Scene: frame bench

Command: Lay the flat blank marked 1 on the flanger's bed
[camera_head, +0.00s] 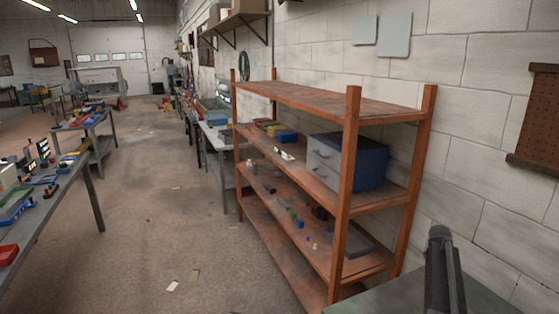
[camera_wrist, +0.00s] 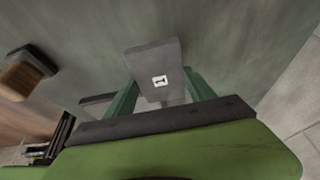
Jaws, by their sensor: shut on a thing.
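The flat blank (camera_wrist: 153,60) is a grey plate with a white label marked 1, in the upper middle of the wrist view. My gripper (camera_wrist: 161,82) shows as two green fingers reaching up from a dark crossbar. It is shut on the blank, which sits between the fingers. A grey-green flat surface lies behind the blank; I cannot tell the gap between them. I cannot make out the flanger or its bed for certain in either view. In the head view only a dark part of my arm shows at the lower right, without the gripper.
In the wrist view, a wooden block with a dark top (camera_wrist: 28,70) lies left, and a dark bar (camera_wrist: 97,99) is beside the left finger. In the head view, an orange shelf rack (camera_head: 345,200) stands by the wall, with a green surface (camera_head: 395,298) at lower right.

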